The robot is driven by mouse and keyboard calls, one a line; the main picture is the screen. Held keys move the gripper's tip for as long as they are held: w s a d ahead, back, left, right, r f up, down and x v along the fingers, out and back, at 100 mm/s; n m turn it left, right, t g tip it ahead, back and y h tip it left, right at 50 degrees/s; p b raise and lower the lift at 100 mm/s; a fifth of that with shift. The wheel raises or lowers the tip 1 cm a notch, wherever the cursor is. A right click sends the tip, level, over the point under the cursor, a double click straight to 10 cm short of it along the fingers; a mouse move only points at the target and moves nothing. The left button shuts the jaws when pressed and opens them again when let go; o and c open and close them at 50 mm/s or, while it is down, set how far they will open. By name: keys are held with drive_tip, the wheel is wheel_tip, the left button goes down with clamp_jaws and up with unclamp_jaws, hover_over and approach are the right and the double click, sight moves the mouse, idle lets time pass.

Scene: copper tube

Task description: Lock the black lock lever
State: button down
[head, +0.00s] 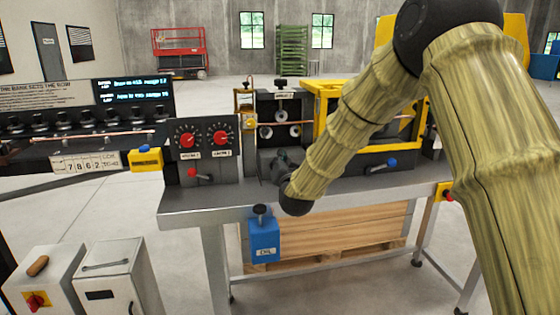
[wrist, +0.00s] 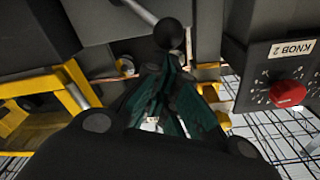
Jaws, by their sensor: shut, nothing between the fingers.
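The black lock lever (wrist: 168,34) shows in the wrist view as a round black ball on a thin metal rod that slants down from the upper left. My gripper (wrist: 172,72) is shut and empty, with its dark green fingers together just below the ball in that picture. I cannot tell whether the fingertips touch the ball. In the head view my gripper (head: 282,160) is in front of the dark machine housing above the bench's front edge. I cannot make out the black lever there; my gripper and wrist cover part of that area.
A panel with two red knobs (head: 203,139) stands left of my gripper, above a red-handled lever (head: 193,173). A yellow frame (head: 318,105) and a blue-handled lever (head: 391,162) are to the right. A blue box (head: 264,240) hangs from the grey bench's front (head: 190,208).

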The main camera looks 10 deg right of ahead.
drive_tip(key=s+d+r, duration=0.1)
drive_tip(key=s, duration=0.4)
drive_tip(key=s+d+r, duration=0.1)
drive_tip(key=s, duration=0.5)
drive_tip(key=shift+d+r+b, duration=0.3)
drive_tip(key=shift+b, duration=0.15)
drive_tip(key=s+d+f+n+g+p, duration=0.1)
drive_tip(key=s+d+f+g, duration=0.15)
drive_tip(key=s+f, duration=0.7)
drive_tip(key=s+d+f+n+g, duration=0.1)
drive_tip(key=s+f+g, duration=0.25)
drive_tip(key=f, duration=1.35)
drive_tip(key=s+d+f+g+p, duration=0.1)
drive_tip(key=s+f+g, duration=0.4)
drive_tip(key=f, duration=0.8)
drive_tip(key=s+d+f+g, duration=0.2)
drive_tip(key=s+f, duration=0.3)
drive_tip(key=s, duration=0.6)
drive_tip(key=s+d+f+n+g+h+p, duration=0.1)
drive_tip(key=s+f+g, duration=0.2)
drive_tip(key=s, duration=0.9)
drive_tip(key=s+d+f+n+g, duration=0.1)
drive_tip(key=s+d+f+g, duration=0.1)
drive_tip(key=s+f, duration=0.5)
drive_tip(key=s, duration=0.5)
drive_tip(key=shift+d+g+p, duration=0.3)
drive_tip(key=shift+g+p, duration=0.05)
drive_tip(key=shift+g, duration=0.05)
drive_tip(key=shift+f, duration=0.1)
